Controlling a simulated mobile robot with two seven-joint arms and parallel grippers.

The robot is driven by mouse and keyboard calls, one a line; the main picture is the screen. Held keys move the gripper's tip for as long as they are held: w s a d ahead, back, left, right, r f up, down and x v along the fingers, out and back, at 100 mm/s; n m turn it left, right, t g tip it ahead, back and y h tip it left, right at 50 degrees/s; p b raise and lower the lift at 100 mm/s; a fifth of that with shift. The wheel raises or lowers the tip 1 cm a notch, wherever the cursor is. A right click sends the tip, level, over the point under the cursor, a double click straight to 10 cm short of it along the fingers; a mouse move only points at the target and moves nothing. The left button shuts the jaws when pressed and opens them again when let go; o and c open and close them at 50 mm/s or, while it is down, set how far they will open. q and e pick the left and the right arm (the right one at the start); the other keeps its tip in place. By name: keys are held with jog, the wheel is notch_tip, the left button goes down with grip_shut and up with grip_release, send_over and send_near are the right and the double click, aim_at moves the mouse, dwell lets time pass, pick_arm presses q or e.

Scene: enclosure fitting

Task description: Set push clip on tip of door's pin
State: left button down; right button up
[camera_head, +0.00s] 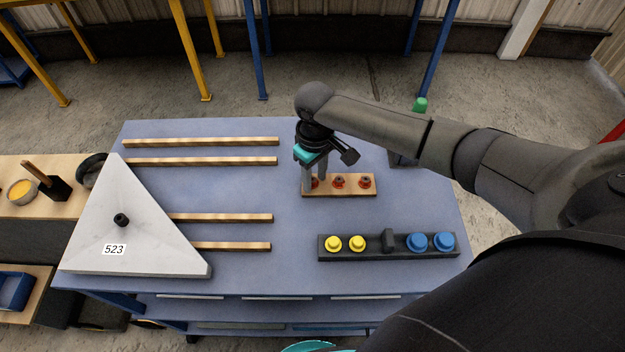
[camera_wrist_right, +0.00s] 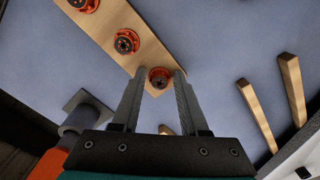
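The push clips are orange-red rings with dark centres, in a row on a wooden block (camera_head: 352,191). The middle clip (camera_head: 339,182) and right clip (camera_head: 366,183) stand clear. My right gripper (camera_head: 314,183) points down at the block's left end. In the right wrist view its fingers (camera_wrist_right: 159,76) are apart, one on each side of the end clip (camera_wrist_right: 160,79), which sits on the block. I see no clear grip on it. The door is a white triangular panel (camera_head: 148,235) marked 523, with a short black pin (camera_head: 121,220) standing up from it. My left gripper is out of view.
A dark holder (camera_head: 388,254) with yellow and blue round pieces lies in front of the block. Several wooden strips (camera_head: 200,142) lie at the table's left, some running up to the door. The blue table top (camera_head: 290,200) is clear between strips and block.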

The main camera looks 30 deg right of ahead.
grip_shut()
dwell(0.4)
